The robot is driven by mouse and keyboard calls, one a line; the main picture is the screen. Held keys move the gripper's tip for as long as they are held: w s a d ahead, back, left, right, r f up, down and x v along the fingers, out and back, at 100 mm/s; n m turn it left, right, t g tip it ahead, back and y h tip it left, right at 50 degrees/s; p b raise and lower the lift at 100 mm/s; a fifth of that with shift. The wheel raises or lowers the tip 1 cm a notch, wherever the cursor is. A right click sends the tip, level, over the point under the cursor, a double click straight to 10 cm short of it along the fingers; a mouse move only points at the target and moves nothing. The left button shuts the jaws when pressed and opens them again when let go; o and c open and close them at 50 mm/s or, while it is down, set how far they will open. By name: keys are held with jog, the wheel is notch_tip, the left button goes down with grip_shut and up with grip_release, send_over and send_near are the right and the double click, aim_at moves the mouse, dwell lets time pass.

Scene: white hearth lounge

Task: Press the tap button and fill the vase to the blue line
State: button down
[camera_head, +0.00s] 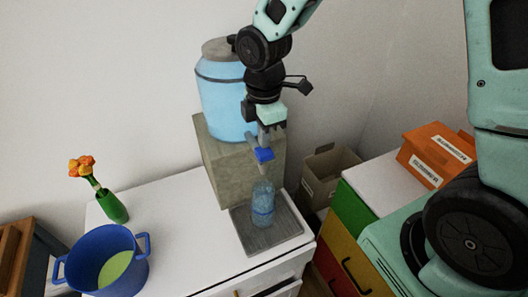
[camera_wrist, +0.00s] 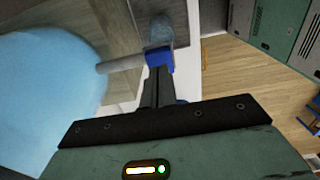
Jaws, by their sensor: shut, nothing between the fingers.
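A clear bluish vase (camera_head: 263,191) stands upright on the grey drip tray (camera_head: 279,238), under the tap, with a darker blue line around its middle. The water level inside is hard to tell. The tap's blue button (camera_head: 264,155) sits at the end of a grey spout on the large blue water tank (camera_head: 222,100). My gripper (camera_head: 264,142) is shut and empty, pointing down with its fingertips at the top of the button; contact is not certain. In the wrist view the fingertips (camera_wrist: 159,70) overlap the blue button (camera_wrist: 160,56), with the vase (camera_wrist: 158,30) beyond it.
The tank rests on a stone block (camera_head: 228,165) on a white counter (camera_head: 180,243). A blue pot (camera_head: 125,272) and a green vase with orange flowers (camera_head: 113,207) stand at left. A cardboard box (camera_head: 325,175) and an orange box (camera_head: 437,153) are at right.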

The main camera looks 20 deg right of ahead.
aim_at(264, 150)
jog(key=shift+f, duration=0.3)
jog(key=shift+f+b, duration=0.75)
jog(key=shift+f, duration=0.1)
dwell(6.3)
notch_tip(264, 150, up, 8)
jog(key=p, duration=0.7)
jog(key=shift+f, duration=0.45)
